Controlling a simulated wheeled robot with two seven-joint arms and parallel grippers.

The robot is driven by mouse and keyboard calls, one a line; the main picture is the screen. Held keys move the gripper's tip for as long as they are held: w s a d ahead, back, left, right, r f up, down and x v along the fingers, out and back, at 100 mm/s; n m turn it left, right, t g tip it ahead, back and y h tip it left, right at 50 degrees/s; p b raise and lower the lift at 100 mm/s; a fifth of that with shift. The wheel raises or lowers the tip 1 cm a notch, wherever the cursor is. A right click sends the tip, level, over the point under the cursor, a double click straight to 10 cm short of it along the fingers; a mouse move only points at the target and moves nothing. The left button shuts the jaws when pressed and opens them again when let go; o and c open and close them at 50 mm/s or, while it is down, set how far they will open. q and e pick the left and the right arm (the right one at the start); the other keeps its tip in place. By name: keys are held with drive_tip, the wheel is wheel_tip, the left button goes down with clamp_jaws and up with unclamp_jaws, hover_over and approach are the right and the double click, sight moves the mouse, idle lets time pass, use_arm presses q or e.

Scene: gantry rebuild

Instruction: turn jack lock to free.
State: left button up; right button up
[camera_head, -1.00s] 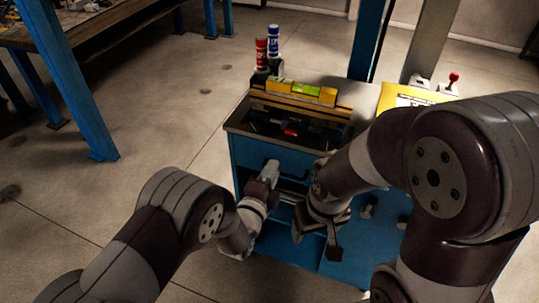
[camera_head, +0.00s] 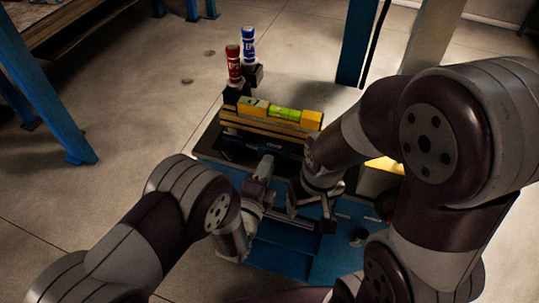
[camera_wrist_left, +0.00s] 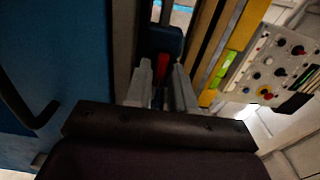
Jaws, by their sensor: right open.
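A small red lever (camera_wrist_left: 162,68), which looks like the jack lock, shows in the left wrist view on a dark block (camera_wrist_left: 166,41). My left gripper (camera_wrist_left: 162,78) is open, its two fingers on either side of the lever with gaps visible; whether either finger touches it I cannot tell. My right gripper (camera_head: 312,205) is open and empty, in front of the cabinet to the right.
A yellow spirit level (camera_head: 285,114) lies along the back of the cabinet top. In the left wrist view a panel with knobs (camera_wrist_left: 275,68) is at the right. Blue posts rise behind.

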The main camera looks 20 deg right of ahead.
use_arm(q)
clamp_jaws()
drive_tip(key=shift+n, duration=0.4)
drive_tip(key=shift+r+n+b, duration=0.1)
drive_tip(key=shift+n+b, duration=3.25)
drive_tip(key=shift+n, duration=5.35)
